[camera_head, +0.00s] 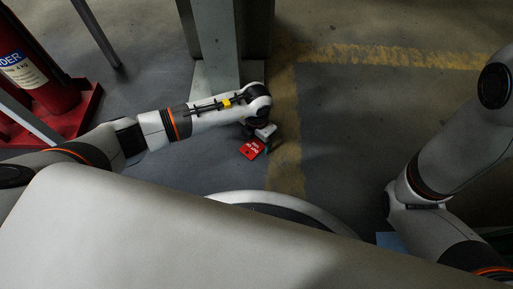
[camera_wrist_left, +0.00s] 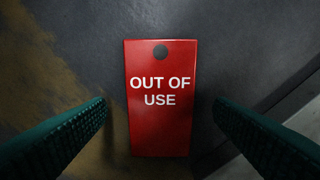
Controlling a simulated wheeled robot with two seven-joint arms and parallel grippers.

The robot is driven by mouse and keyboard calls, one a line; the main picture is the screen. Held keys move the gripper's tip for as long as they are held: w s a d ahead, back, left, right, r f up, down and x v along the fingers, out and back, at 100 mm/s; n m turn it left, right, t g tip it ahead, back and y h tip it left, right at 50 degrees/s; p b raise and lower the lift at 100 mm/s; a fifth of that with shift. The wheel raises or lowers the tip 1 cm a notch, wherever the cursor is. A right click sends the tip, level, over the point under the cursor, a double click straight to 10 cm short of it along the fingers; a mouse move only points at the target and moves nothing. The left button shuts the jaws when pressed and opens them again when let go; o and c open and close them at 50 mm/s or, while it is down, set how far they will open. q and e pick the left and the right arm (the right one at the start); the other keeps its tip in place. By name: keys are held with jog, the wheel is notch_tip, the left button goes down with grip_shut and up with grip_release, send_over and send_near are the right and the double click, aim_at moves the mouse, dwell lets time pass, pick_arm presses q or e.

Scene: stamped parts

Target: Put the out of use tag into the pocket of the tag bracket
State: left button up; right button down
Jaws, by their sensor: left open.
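The out of use tag (camera_head: 250,149) is a red plate with white lettering, down by the floor below my left wrist. In the left wrist view the tag (camera_wrist_left: 161,120) is upright in the picture, with a dark round hole near its top edge. My left gripper (camera_wrist_left: 161,108) is open. Its two green ribbed fingers are on either side of the tag, with a gap at each side. In the head view my left gripper (camera_head: 266,143) is partly hidden by its wrist. I cannot make out the tag bracket or its pocket. My right gripper does not show.
A grey steel post (camera_head: 214,40) on a base plate stands just behind my left wrist. A red fire extinguisher (camera_head: 35,65) stands on a red base (camera_head: 85,112) at the left. Yellow floor lines (camera_head: 380,55) cross the dark floor. The floor right of centre is clear.

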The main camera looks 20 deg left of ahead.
pick_arm(q)
jog(key=shift+f, duration=0.5)
jog(key=shift+r, duration=0.15)
jog(key=c, duration=1.1)
